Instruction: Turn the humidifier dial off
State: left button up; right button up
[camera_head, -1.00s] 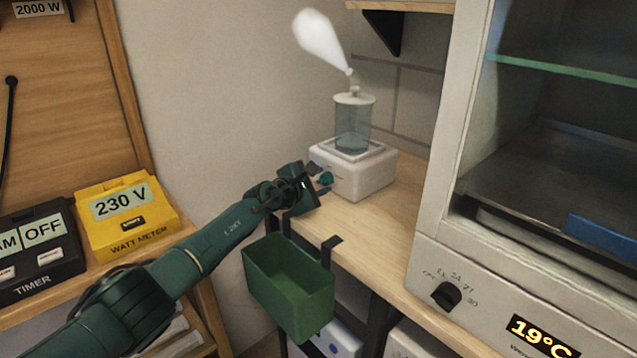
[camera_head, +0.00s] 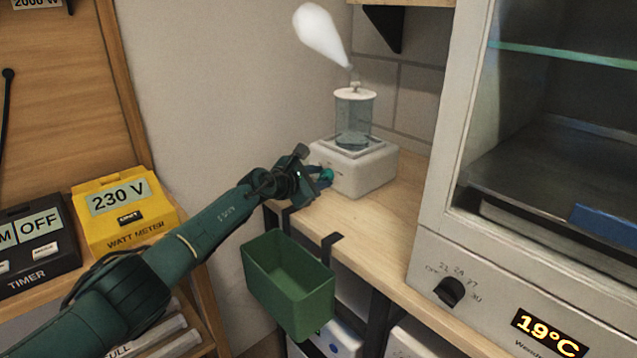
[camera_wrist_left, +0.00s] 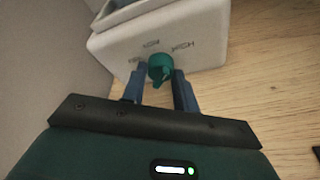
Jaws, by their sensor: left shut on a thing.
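The humidifier (camera_head: 365,172) is a white box with a clear tank (camera_head: 354,118) on top, standing on the wooden bench. A white plume of mist (camera_head: 321,37) rises from its nozzle. Its teal dial (camera_head: 327,175) is on the front face. In the left wrist view, the dial (camera_wrist_left: 160,68) sits between the two blue fingertips, with upside-down labels around it, one seeming to read HIGH. My left gripper (camera_head: 318,178) is shut on the dial; it also shows in the left wrist view (camera_wrist_left: 160,84). My right gripper is in neither view.
A green bin (camera_head: 290,287) hangs at the bench's front edge, below my left arm. A white cabinet (camera_head: 428,220) with a black knob and a 19°C display stands right. A yellow watt meter (camera_head: 125,212) and black timer (camera_head: 38,250) are left. Bare bench (camera_head: 370,240) lies before the humidifier.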

pick_arm(q)
jog(key=shift+f+n+g+h+b, duration=0.2)
jog(key=shift+n+g+h+b, duration=0.15)
jog(key=shift+n+b, duration=0.55)
jog(key=shift+a+b, duration=0.1)
jog(key=shift+b, duration=0.45)
jog(key=shift+r+n+g+b, duration=0.15)
jog(key=shift+n+g+b, duration=0.2)
jog(key=shift+n, duration=0.15)
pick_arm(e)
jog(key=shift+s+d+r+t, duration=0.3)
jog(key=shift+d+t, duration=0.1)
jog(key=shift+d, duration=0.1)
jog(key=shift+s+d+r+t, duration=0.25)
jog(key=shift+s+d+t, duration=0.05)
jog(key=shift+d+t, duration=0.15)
pick_arm(q)
jog(key=o, duration=1)
jog(key=shift+c, duration=0.2)
jog(key=shift+w, duration=0.1)
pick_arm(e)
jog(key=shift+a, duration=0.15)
pick_arm(q)
jog(key=shift+r, duration=0.1)
